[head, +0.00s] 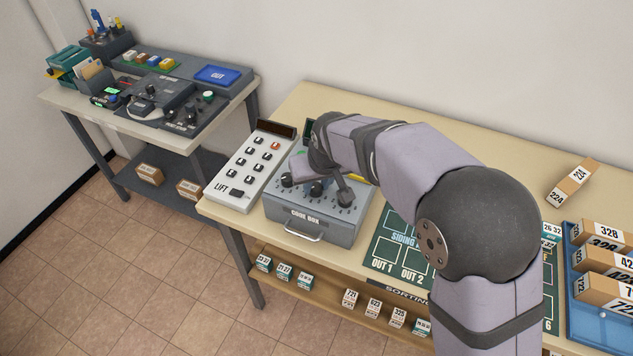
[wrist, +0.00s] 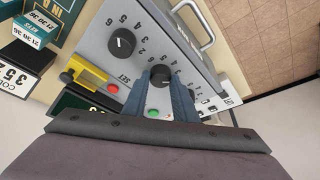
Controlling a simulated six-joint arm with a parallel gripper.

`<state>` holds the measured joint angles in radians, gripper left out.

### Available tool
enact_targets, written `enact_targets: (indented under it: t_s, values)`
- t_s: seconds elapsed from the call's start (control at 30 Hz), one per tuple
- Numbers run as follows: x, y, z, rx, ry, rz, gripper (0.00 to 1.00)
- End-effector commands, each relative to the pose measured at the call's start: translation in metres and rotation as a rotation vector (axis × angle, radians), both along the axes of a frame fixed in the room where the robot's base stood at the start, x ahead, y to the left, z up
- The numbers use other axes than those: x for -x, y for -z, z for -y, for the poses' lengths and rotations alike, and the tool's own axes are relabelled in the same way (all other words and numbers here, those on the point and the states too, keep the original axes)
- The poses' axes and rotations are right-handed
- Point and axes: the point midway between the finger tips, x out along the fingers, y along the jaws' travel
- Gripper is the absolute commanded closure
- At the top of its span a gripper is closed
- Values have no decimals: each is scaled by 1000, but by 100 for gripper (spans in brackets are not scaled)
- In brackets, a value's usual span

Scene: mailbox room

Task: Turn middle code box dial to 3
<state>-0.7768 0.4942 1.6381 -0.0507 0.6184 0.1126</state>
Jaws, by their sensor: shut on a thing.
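The grey code box (head: 280,213) stands on the table with a row of black dials on its sloped top. Its middle dial (wrist: 160,74) is black and round with numbers printed around it; I cannot tell which number its mark points to. My gripper (wrist: 161,84) is shut on the middle dial, one finger on each side of it. Another dial (wrist: 121,42), with 4, 5 and 6 beside it, is free to the left in the wrist view. The third dial is largely hidden by my gripper in the wrist view.
A red button (wrist: 112,88), a green button (wrist: 153,113) and a yellow block with a black knob (wrist: 90,77) are close to my fingers. The white lift panel (head: 238,180) stands left of the box. A green sorting mat (head: 385,250) lies to the right.

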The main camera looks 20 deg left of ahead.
Motion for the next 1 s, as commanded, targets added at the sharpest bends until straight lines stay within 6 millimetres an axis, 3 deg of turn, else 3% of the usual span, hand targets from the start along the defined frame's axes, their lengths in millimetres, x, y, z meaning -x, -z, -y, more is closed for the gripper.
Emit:
enact_targets:
  t_s: [0.23, 0.27, 0.3, 0.67, 1.0]
  values:
    - [-1, -1, 0, -2, 1, 2, 97]
    - [-1, -1, 0, -2, 1, 2, 67]
    - [0, -1, 0, -2, 1, 1, 58]
    - [0, -2, 0, -2, 1, 1, 56]
    - [10, -34, 8, -4, 1, 4, 56]
